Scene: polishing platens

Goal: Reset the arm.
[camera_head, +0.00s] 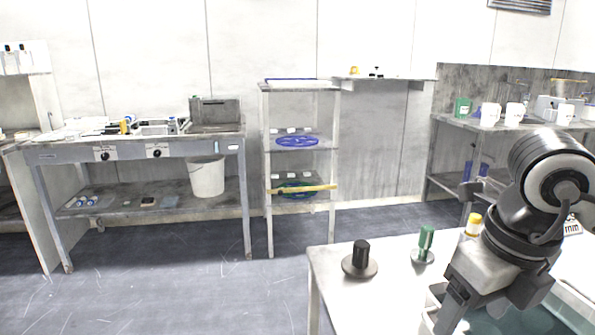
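My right arm comes in at the right edge, bent over the near white table (335,285). Its dark joint housings and pale wrist block hide part of the table. My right gripper (455,303) points down at the table's front, close to a white-rimmed container (432,318). Its fingertips are partly cut off by the bottom edge, so I cannot tell whether it is open or shut, or whether it holds anything. My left arm and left gripper are not in view.
On the near table stand a dark disc with a black knob (360,260), a green-handled piece (425,245) and a yellow-capped bottle (473,226). A workbench (80,155), a shelf rack (267,170) and a side counter (450,121) line the wall. Floor between is clear.

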